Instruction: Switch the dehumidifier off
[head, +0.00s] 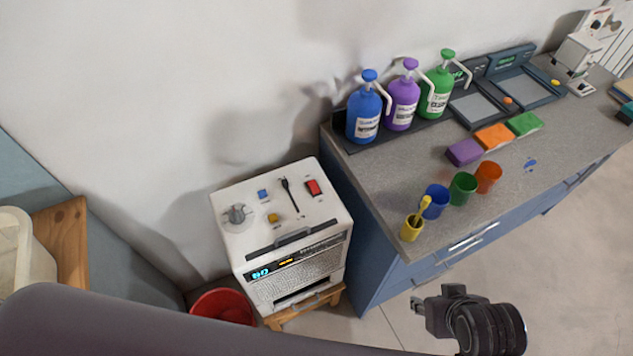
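The dehumidifier (290,232) is a white box standing low against the wall, left of the blue cabinet. Its top carries a round grey knob (237,215), a small blue button (262,194), a yellow button (272,218), a black lever (290,194) and a red switch (313,187). My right gripper (432,307) is at the lower right, in front of the cabinet and apart from the dehumidifier. Its finger opening is unclear. My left arm crosses the lower left; its gripper is out of view.
The counter (400,180) holds pump bottles (403,100), scales (520,85), sponges (494,136) and coloured cups (463,188). A red bucket (222,304) stands beside the dehumidifier's wooden stand (305,307). Space above the dehumidifier is clear.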

